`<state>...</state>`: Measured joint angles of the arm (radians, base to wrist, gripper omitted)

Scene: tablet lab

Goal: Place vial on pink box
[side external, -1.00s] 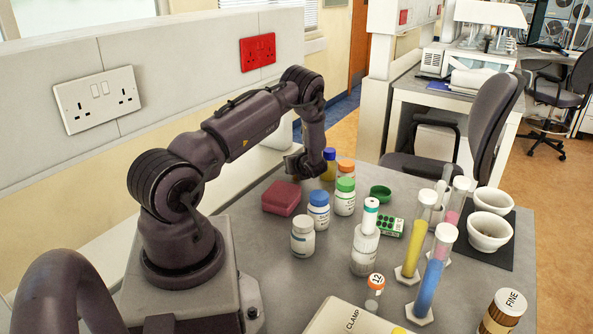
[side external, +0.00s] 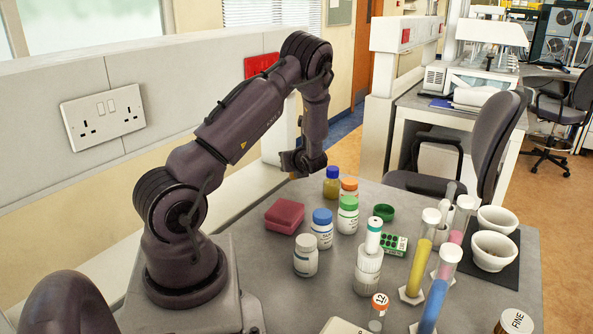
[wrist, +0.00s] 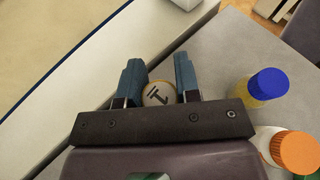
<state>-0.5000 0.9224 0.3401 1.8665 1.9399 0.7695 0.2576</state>
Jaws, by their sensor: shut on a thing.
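The pink box (side external: 285,215), reddish pink and low, lies on the grey bench to the left of the bottles. My gripper (wrist: 160,75) is shut on a small vial, whose round pale cap with dark lettering (wrist: 159,95) shows between the blue fingers in the wrist view. In the side view my gripper (side external: 290,164) is raised near the bench's back edge, beyond the pink box and apart from it. The held vial's body is mostly hidden. The pink box is not in the wrist view.
A blue-capped yellow bottle (side external: 332,183) and an orange-capped bottle (side external: 349,190) stand right of my gripper. White bottles with blue (side external: 322,228) and green caps (side external: 347,215) stand right of the box. Tubes and bowls fill the bench's right side.

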